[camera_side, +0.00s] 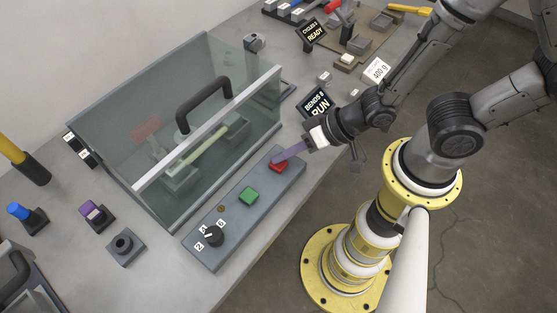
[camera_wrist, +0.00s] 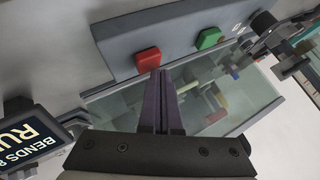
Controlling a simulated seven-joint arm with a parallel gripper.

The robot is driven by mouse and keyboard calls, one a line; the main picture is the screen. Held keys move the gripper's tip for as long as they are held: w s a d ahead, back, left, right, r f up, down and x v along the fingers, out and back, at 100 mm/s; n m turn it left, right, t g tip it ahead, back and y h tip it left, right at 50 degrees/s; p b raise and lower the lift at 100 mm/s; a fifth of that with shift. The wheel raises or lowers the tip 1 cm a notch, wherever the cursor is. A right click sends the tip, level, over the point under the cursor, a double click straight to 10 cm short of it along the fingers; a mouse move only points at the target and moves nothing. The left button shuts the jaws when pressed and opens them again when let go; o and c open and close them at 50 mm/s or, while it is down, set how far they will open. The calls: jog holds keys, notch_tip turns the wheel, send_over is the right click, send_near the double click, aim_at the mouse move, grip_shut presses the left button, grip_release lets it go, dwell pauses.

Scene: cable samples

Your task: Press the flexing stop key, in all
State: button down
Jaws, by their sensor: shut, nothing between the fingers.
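The red stop key (camera_side: 278,166) sits at the far end of a grey control panel (camera_side: 212,248), beside the green key (camera_side: 249,195). My gripper (camera_side: 277,160) is shut and empty, its purple fingers reaching to the red key from the right. In the wrist view the fingertips (camera_wrist: 160,73) overlap the lower right edge of the red key (camera_wrist: 148,59); I cannot tell whether they touch it. The green key (camera_wrist: 208,39) is to the right there. A display (camera_side: 317,103) reads "BENDS" and "RUN".
A clear-walled enclosure (camera_side: 120,125) with a black handle (camera_side: 203,98) and a cable sample inside stands left of the panel. A black knob (camera_side: 214,236) is at the panel's near end. A second display (camera_side: 312,33) reads "READY". A 400 g block (camera_side: 377,70) stands near my arm.

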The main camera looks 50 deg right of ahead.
aim_at(284, 164)
jog(key=shift+f, duration=0.55)
dwell(0.7)
jog(key=shift+r, duration=0.95)
jog(key=shift+r, duration=2.55)
